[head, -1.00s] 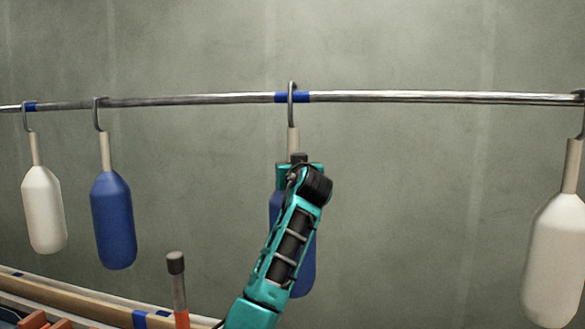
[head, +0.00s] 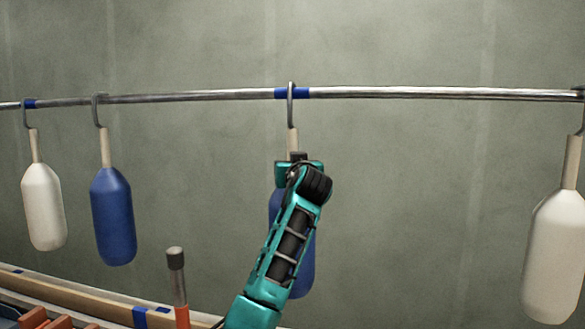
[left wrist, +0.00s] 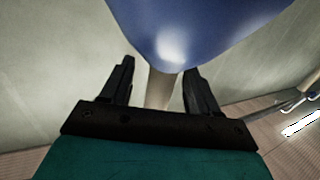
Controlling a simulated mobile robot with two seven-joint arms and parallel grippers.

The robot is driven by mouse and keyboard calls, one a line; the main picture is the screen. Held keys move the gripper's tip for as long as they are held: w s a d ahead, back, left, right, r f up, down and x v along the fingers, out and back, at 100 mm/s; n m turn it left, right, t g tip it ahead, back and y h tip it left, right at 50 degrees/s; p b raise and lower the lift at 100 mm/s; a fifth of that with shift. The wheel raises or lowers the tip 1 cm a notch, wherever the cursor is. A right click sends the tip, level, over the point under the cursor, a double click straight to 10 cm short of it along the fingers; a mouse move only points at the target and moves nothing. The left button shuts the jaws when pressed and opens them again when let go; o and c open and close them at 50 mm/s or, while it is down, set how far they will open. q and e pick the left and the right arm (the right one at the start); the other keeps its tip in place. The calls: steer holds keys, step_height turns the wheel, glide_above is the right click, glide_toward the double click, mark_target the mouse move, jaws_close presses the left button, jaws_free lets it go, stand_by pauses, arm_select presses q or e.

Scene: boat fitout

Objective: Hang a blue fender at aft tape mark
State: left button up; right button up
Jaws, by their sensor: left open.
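A blue fender (head: 307,270) hangs upright from a metal hook (head: 291,103) on the rail, and the hook sits over a blue tape mark (head: 302,93). My left gripper (head: 298,160) is at the fender's neck and hides part of its body. In the left wrist view, the open jaws (left wrist: 160,67) stand on either side of the pale neck (left wrist: 159,90), with gaps visible. The blue body (left wrist: 185,25) fills the top of that view. My right gripper is not in view.
The metal rail (head: 420,93) runs across the wall. Another blue fender (head: 112,215) and a white fender (head: 43,205) hang at the left, near another tape mark (head: 29,104). A large white fender (head: 555,255) hangs at the right. The rail between is clear.

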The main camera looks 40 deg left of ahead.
arm_select(q)
steer(key=b+v, duration=0.1)
steer(key=v, duration=1.2)
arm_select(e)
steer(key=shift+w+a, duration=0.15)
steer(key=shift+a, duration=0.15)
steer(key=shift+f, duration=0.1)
